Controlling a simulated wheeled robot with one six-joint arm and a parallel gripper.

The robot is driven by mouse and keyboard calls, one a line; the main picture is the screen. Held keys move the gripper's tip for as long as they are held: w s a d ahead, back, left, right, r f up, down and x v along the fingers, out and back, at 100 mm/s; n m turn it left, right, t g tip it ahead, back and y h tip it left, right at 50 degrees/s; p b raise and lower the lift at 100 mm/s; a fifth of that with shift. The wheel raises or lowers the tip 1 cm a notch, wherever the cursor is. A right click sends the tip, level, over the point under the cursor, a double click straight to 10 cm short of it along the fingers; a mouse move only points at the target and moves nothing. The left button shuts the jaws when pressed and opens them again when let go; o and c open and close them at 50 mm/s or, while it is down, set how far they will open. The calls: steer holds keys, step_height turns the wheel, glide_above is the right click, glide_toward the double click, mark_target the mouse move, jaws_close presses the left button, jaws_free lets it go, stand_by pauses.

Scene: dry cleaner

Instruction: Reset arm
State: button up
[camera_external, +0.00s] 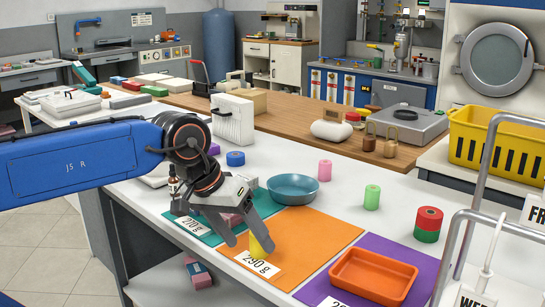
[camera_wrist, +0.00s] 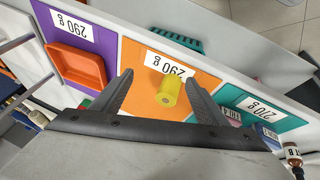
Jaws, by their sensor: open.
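My gripper (camera_external: 248,236) is open, pointing down over the front of the orange mat (camera_external: 318,232). A yellow cylinder (camera_external: 261,243) stands on the orange mat by its 290 g label (camera_external: 258,263), partly hidden by a finger in the external view. In the wrist view the yellow cylinder (camera_wrist: 168,90) lies between the two spread fingers (camera_wrist: 160,92), with a visible gap on each side. Nothing is held.
A blue bowl (camera_external: 292,188) sits at the orange mat's back edge. An orange tray (camera_external: 372,276) is on the purple mat (camera_external: 405,252) to the right. A brown bottle (camera_external: 173,185) is left, near the teal mat (camera_external: 208,238). Pink (camera_external: 324,170), green (camera_external: 371,197) and red-green (camera_external: 428,224) cylinders stand behind.

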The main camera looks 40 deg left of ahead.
steer(key=s+a+f+m+y, duration=0.1)
steer(key=s+a+f, duration=0.2)
steer(key=f, duration=0.3)
steer(key=s+a+f+m+y, duration=0.1)
steer(key=s+a+f, duration=0.2)
steer(key=f, duration=0.4)
steer(key=shift+a, duration=0.55)
